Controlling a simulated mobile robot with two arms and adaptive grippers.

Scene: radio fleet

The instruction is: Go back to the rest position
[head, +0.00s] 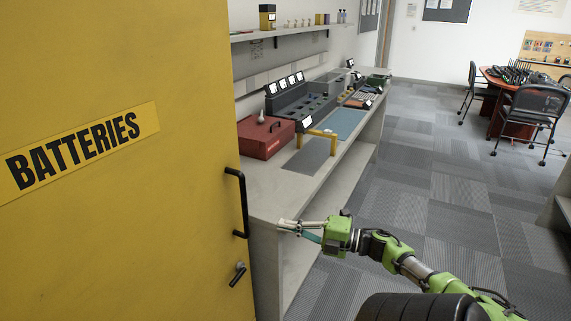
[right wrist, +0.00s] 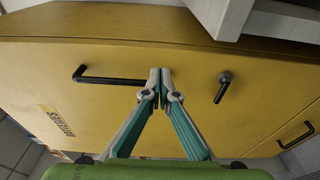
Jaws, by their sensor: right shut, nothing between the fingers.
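My right gripper (head: 280,228) is shut and empty. In the head view it is in front of the grey workbench (head: 262,208), a little to the right of the black handle (head: 243,203) on the yellow BATTERIES cabinet (head: 110,240). In the right wrist view the gripper's fingertips (right wrist: 160,76) meet in front of the yellow cabinet face (right wrist: 100,115), between the black bar handle (right wrist: 110,80) and a small black knob (right wrist: 223,88). Whether the fingers touch anything is unclear. My left gripper is not in view.
A red toolbox (head: 266,138), a grey charging rack (head: 305,100) and a blue mat (head: 338,123) lie on the workbench. A shelf (head: 290,32) hangs above it. A red table (head: 505,76) with black chairs (head: 533,112) stands at the back right. Carpet floor (head: 430,190) between is clear.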

